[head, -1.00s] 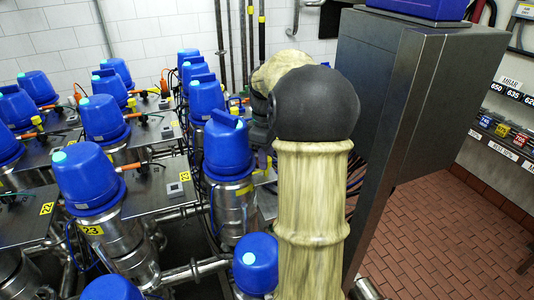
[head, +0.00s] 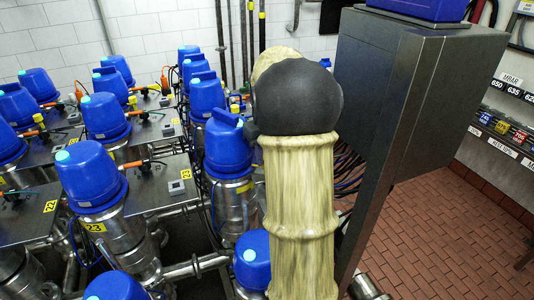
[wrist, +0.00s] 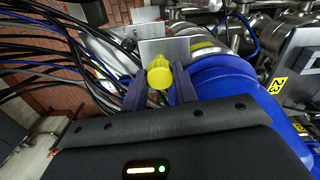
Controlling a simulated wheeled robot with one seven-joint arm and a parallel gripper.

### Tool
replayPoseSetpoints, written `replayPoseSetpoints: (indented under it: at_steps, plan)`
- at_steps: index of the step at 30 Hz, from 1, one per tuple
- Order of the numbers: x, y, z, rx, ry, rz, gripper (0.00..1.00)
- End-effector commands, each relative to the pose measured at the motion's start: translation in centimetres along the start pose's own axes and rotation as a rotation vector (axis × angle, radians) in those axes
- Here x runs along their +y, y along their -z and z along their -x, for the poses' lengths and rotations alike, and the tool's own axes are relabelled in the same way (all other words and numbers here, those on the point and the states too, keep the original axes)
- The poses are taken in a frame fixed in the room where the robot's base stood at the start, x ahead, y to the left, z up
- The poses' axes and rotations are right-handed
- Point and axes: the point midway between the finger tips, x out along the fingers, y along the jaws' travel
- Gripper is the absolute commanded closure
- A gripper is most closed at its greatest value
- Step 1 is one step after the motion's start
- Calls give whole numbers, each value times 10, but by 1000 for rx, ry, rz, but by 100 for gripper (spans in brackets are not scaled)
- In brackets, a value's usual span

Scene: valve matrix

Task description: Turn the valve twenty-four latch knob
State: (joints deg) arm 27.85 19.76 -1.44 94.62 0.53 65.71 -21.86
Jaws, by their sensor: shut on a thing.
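A yellow latch knob (wrist: 160,78) sits between the two dark fingers of my gripper (wrist: 160,88) in the wrist view, and the fingers are shut on it. Next to it on the right is a large blue valve head (wrist: 235,100). The number of this valve is not readable here. In the head view my own arm covers the gripper and the knob. A blue-capped valve (head: 228,147) stands just left of my arm there.
Several blue-capped valves on steel pipes fill the left, one labelled 23 (head: 92,190). A tall grey cabinet (head: 400,110) stands close on my arm's right. Black cables (wrist: 50,50) hang left of the gripper in the wrist view. Tiled floor (head: 440,235) is clear at the right.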

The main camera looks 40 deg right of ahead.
Motion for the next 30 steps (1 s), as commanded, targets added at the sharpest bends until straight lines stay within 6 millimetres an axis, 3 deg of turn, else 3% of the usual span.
replayPoseSetpoints:
  at_steps: [12,13,15,16,25,30]
  plan:
    - [0,1,2,7,-1,-8,94]
    - [0,1,2,7,-1,-8,66]
    - [0,1,2,6,-1,-8,52]
    - [0,1,2,5,-1,-8,50]
    - [0,1,2,3,-1,-7,50]
    - [0,1,14,6,-2,-7,50]
